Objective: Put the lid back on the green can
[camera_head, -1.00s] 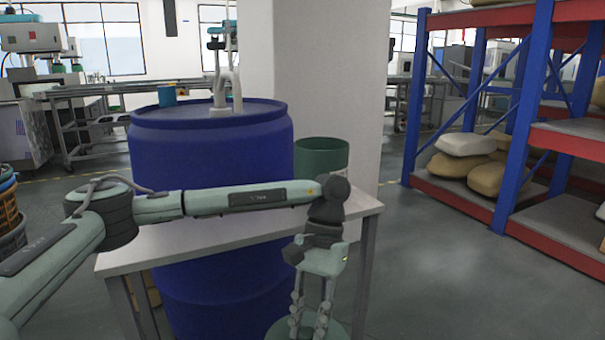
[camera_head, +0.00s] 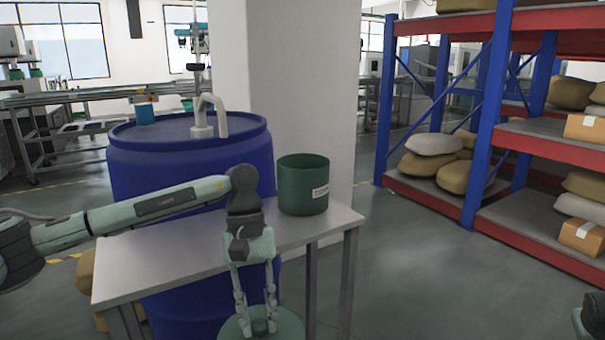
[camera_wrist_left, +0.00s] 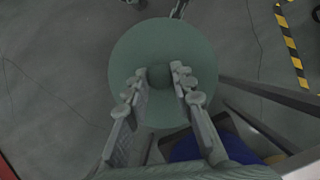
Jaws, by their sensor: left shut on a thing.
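The green can (camera_head: 303,192) stands upright on the right part of the grey table, with its top open and a small white label on its side. My left gripper (camera_head: 259,321) is shut on the knob of the round green lid (camera_head: 290,327). The lid hangs in front of the table, lower in the picture than the can and to its left, partly cut off by the bottom edge. In the left wrist view the fingers (camera_wrist_left: 158,73) close on the knob at the middle of the lid (camera_wrist_left: 150,42). My right gripper's fingers do not show.
The grey table (camera_head: 190,268) has bare room left of the can. A white pillar (camera_head: 300,100) rises behind the can. Shelving (camera_head: 488,120) with sacks is at right.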

